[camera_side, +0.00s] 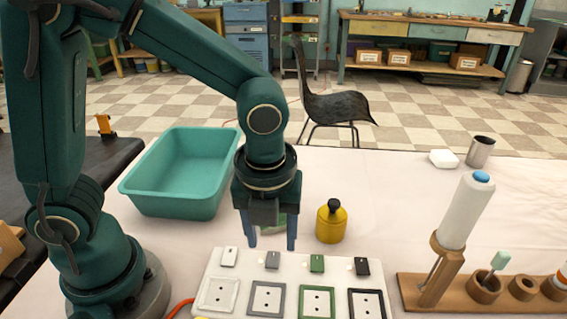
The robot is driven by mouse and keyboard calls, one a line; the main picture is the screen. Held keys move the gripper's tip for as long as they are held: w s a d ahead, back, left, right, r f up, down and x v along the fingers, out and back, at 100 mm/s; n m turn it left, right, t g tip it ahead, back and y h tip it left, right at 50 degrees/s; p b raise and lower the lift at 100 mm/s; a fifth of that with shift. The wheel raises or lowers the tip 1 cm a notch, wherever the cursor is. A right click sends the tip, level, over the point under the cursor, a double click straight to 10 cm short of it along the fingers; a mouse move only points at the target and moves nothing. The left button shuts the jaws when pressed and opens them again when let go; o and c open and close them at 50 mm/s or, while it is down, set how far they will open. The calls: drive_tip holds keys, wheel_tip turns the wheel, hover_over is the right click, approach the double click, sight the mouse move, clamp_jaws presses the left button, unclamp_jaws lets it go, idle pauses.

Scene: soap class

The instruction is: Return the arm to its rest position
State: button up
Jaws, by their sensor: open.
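My dark green arm reaches over the white-covered table. My gripper (271,236) points down, its two bluish fingers apart. It is just behind the white panel (210,270) and left of the yellow bottle (331,222) with a black cap. A pale green thing (281,221) shows partly between and behind the fingers; I cannot tell what it is or whether it touches them. The panel carries several small blocks and square frames in white, grey, green and black.
A teal tub (165,204) stands left of my gripper. A wooden rack (408,290) at the right holds a tilted white bottle (466,212). A metal cup (480,152) and white soap-like block (443,159) lie at the back right. The table's middle right is clear.

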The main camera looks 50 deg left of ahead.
drive_tip(key=shift+s+d+r, duration=0.1)
drive_tip(key=shift+r, duration=0.55)
drive_tip(key=s+a+r+n+t, duration=0.2)
drive_tip(key=a+r+n, duration=0.1)
drive_tip(key=n, duration=1)
drive_tip(key=s+a+r+n+t+h, duration=0.1)
drive_tip(key=s+a+r+n+t, duration=0.1)
drive_tip(key=n, duration=1.2)
drive_tip(key=shift+s+a+r, duration=0.8)
drive_tip(key=shift+a+r, duration=0.1)
drive_tip(key=shift+a, duration=0.15)
